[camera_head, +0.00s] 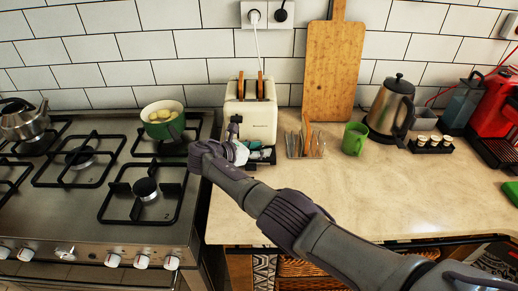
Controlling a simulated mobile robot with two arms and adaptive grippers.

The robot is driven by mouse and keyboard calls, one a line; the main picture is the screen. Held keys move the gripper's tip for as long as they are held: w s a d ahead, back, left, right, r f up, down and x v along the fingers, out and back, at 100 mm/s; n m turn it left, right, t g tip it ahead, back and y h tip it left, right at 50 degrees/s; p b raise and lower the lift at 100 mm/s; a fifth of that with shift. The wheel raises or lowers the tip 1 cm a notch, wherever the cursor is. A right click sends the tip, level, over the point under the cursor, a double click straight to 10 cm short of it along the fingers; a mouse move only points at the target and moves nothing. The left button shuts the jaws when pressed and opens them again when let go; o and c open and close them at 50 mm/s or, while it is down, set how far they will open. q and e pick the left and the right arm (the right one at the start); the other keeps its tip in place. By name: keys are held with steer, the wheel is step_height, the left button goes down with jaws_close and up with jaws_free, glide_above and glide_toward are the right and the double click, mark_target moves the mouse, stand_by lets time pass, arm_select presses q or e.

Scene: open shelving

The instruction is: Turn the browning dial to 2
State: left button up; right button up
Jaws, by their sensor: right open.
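The cream toaster (262,118) stands against the tiled wall on the counter, with two brown slices showing in its top slots. I cannot make out its browning dial; my gripper covers the lower left of the toaster's front. My right gripper (251,141) is open right in front of the toaster's lower front, with nothing seen between its fingers. Whether it touches the toaster I cannot tell. My left gripper is not in view.
A stove with a green pot (164,127) is on the left. A toast rack (306,145), green mug (355,139), kettle (388,108) and wooden cutting board (333,65) stand to the toaster's right.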

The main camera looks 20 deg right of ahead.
steer(key=shift+r, duration=0.1)
steer(key=shift+a, duration=0.15)
steer(key=v, duration=0.7)
steer(key=shift+s+a, duration=0.2)
steer(key=shift+a, duration=0.1)
